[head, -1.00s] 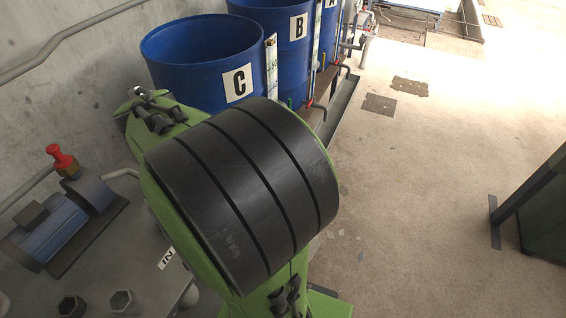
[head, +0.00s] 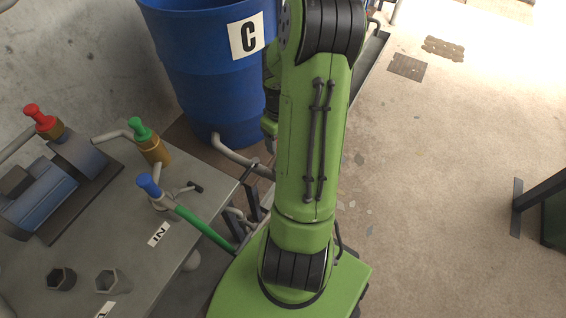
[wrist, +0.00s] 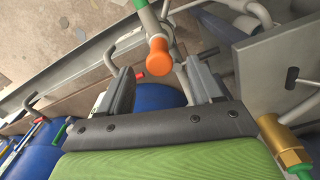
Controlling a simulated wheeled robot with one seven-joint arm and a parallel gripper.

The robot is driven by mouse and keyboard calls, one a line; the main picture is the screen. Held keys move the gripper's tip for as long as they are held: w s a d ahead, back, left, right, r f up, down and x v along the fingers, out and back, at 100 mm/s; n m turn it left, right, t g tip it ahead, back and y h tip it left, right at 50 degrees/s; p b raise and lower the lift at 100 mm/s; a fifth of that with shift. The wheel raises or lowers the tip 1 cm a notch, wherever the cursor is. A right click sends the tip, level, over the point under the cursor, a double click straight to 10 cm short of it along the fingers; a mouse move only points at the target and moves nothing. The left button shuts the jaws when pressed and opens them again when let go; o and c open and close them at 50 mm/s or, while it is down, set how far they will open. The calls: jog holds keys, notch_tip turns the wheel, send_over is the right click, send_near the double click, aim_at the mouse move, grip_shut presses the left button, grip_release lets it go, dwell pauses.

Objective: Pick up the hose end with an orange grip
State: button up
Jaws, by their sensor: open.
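The hose end with an orange grip (wrist: 159,56) shows in the wrist view, at the upper middle, with a green section above it. My gripper (wrist: 160,78) is open and empty, its two dark fingers to the left and right of the orange grip in the picture. The grip appears just beyond or between the fingertips; I cannot tell its exact depth, and no contact shows. In the head view my green arm hides the gripper, and the orange grip is not visible there.
A grey table (head: 120,225) holds a blue-capped fitting (head: 149,184) with a green hose (head: 205,228), a green-topped brass valve (head: 150,142), and a red-topped pump (head: 45,125). Blue drum C (head: 200,85) stands behind.

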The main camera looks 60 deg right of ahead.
notch_tip(320, 180, down, 5)
jog(key=shift+s+f+b, duration=0.1)
jog(key=shift+f+b, duration=0.05)
jog(key=shift+b, duration=0.75)
grip_shut()
